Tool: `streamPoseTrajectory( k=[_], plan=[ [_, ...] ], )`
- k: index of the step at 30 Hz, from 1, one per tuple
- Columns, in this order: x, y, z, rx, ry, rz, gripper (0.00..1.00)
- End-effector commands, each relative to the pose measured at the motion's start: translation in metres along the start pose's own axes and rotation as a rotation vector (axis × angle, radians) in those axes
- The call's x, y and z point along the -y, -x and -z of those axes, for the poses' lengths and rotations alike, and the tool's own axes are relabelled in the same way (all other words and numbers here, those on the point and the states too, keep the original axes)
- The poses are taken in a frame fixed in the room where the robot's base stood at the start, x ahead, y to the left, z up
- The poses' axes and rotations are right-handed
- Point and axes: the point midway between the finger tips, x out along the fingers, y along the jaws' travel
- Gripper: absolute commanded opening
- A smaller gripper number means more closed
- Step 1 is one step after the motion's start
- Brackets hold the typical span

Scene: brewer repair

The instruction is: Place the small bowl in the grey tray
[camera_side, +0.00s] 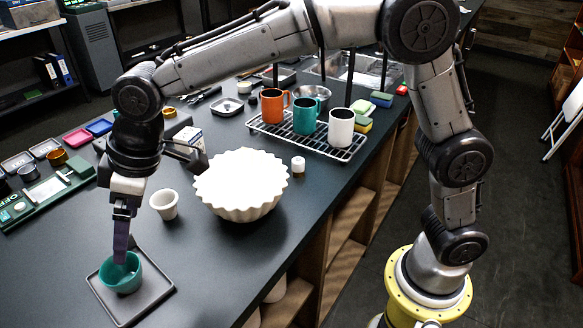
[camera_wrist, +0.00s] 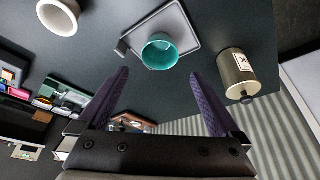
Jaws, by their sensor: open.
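The small teal bowl (camera_side: 121,276) sits in the grey tray (camera_side: 148,297) at the lower left of the side view. In the wrist view the bowl (camera_wrist: 160,52) stands near one edge of the tray (camera_wrist: 186,24). My gripper (camera_side: 120,260) points down at the bowl, its purple fingers overlapping the bowl's rim in the side view. In the wrist view my gripper (camera_wrist: 158,73) is open, with its two fingers wide apart and nothing between them. The bowl shows beyond the fingertips there. I cannot tell whether a finger touches the rim.
A white cup (camera_side: 164,204) and a large white fluted bowl (camera_side: 240,184) stand behind the tray. A rack (camera_side: 330,150) holds three mugs at the back. A labelled canister (camera_wrist: 238,72) shows beside the tray in the wrist view. The counter right of the tray is clear.

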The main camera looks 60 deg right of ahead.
Motion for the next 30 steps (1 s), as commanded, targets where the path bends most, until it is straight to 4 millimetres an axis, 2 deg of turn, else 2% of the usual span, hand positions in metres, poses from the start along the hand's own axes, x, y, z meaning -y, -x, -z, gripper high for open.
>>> streamPoseTrajectory(
  k=[2, 5, 8, 12, 14, 18, 21, 24, 27, 30],
  plan=[
    [-0.007, 0.009, -0.006, -0.005, -0.016, -0.008, 1.00],
    [-0.025, 0.034, -0.025, -0.015, -0.065, -0.030, 1.00],
    [-0.049, 0.070, -0.061, -0.026, -0.144, -0.066, 1.00],
    [-0.073, 0.116, -0.128, -0.040, -0.272, -0.122, 1.00],
    [-0.078, 0.132, -0.157, -0.047, -0.325, -0.147, 1.00],
    [-0.080, 0.160, -0.228, -0.064, -0.450, -0.208, 1.00],
    [-0.074, 0.170, -0.276, -0.075, -0.536, -0.249, 1.00],
    [-0.065, 0.172, -0.316, -0.083, -0.609, -0.284, 1.00],
    [-0.056, 0.170, -0.344, -0.089, -0.661, -0.311, 1.00],
    [-0.051, 0.168, -0.360, -0.091, -0.692, -0.326, 1.00]
  ],
)
